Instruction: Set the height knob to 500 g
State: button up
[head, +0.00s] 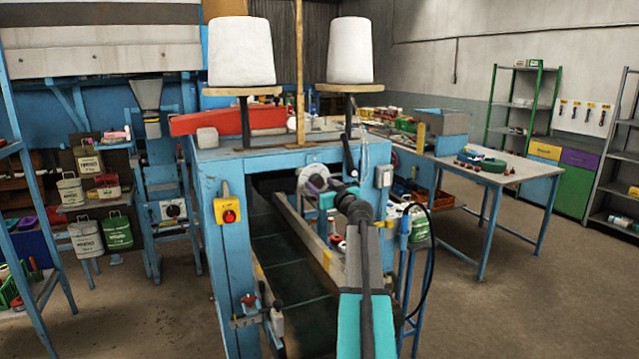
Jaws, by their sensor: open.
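A round pale dial (308,172) sits on the blue sewing machine frame (228,190), under its top. It looks like the height knob, but its marks, pointer and any 500 g label are too small to read. My gripper (321,192) is open right at the dial, in front of its lower right part. My dark wrist and the fingers hide part of the dial. I cannot tell whether the fingers touch it or stand around its knob.
Two white thread cones (241,52) stand on top of the machine. A conveyor bed (290,265) runs below. A yellow box with a red button (229,216) is on the left post. A blue worktable (470,170) stands right, with open floor in front.

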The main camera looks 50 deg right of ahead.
jog(key=shift+w+d, duration=0.15)
jog(key=shift+w, duration=0.3)
jog(key=shift+c, duration=0.2)
jog(key=c, duration=1)
jog(key=shift+f, duration=0.15)
